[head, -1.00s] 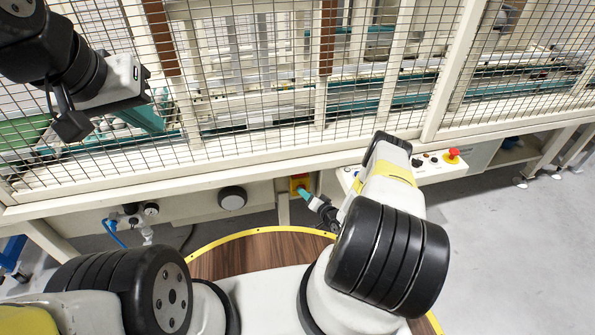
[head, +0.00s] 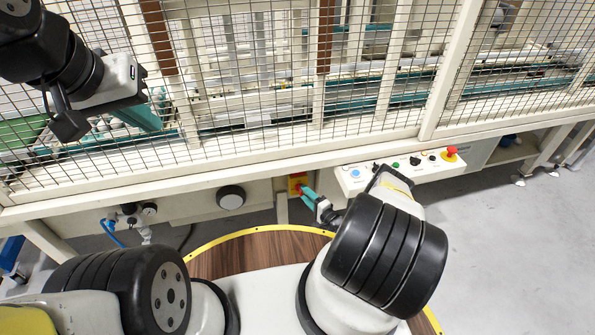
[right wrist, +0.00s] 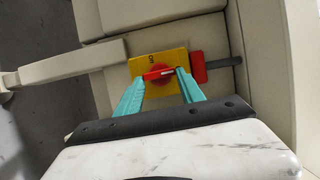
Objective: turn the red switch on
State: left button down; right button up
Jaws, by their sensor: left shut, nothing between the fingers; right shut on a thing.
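The red switch (right wrist: 158,74) is a rotary knob on a yellow plate (right wrist: 173,56) with small lettering on it. It also shows in the head view (head: 297,184), low on the machine's front. My right gripper (right wrist: 161,73) has its teal fingers on either side of the knob's handle and is shut on it. The handle lies nearly level across the right wrist view. In the head view the right gripper (head: 305,191) reaches the plate from the lower right.
A control panel (head: 420,170) with several buttons and a red emergency stop (head: 450,152) sits right of the switch. A mesh fence (head: 260,110) runs along the machine. Open floor lies at right.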

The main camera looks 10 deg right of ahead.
jog(key=shift+m, duration=0.3)
jog(key=o, duration=1.4)
jog(key=shift+c, duration=0.2)
jog(key=v, duration=0.7)
jog(key=shift+s+d, duration=0.2)
jog(key=shift+s, duration=0.15)
